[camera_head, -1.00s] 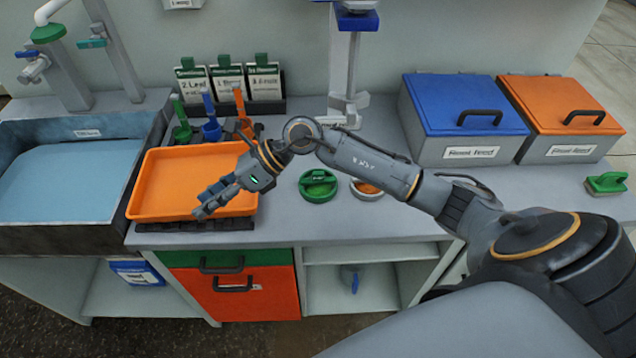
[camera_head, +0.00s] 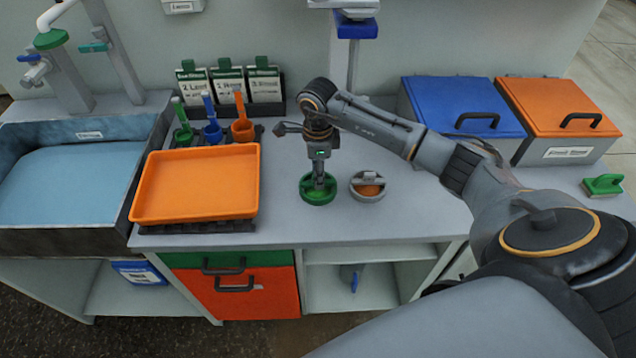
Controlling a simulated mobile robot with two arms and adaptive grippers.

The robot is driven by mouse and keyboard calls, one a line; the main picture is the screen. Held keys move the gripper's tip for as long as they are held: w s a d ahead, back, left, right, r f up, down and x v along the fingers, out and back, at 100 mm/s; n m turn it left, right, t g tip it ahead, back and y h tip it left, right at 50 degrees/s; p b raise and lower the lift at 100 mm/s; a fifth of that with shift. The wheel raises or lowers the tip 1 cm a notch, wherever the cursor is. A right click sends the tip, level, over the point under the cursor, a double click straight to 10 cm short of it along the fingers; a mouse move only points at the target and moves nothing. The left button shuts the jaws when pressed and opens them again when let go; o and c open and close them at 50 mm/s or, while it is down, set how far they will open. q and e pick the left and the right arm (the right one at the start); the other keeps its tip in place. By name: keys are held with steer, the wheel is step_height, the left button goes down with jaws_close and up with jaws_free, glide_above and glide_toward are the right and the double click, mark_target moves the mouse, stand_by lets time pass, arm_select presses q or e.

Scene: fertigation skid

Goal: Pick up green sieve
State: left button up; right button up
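The green sieve (camera_head: 318,195) is a round green dish on the counter, right of the orange tray. My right gripper (camera_head: 318,183) points straight down over it, with its fingertips at the sieve's middle. The fingers hide the sieve's handle, and I cannot tell whether they are open or closed on it. The sieve appears to rest on the counter. My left gripper is not in view.
A grey sieve with orange inside (camera_head: 369,187) stands close to the right. The orange tray (camera_head: 195,185) lies on the left, beside a sink (camera_head: 78,175). Blue (camera_head: 462,103) and orange (camera_head: 556,105) lidded bins stand at the back right.

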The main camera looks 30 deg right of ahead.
steer(key=shift+f, duration=0.95)
steer(key=shift+c, duration=0.4)
jaws_close()
steer(key=shift+r, duration=0.1)
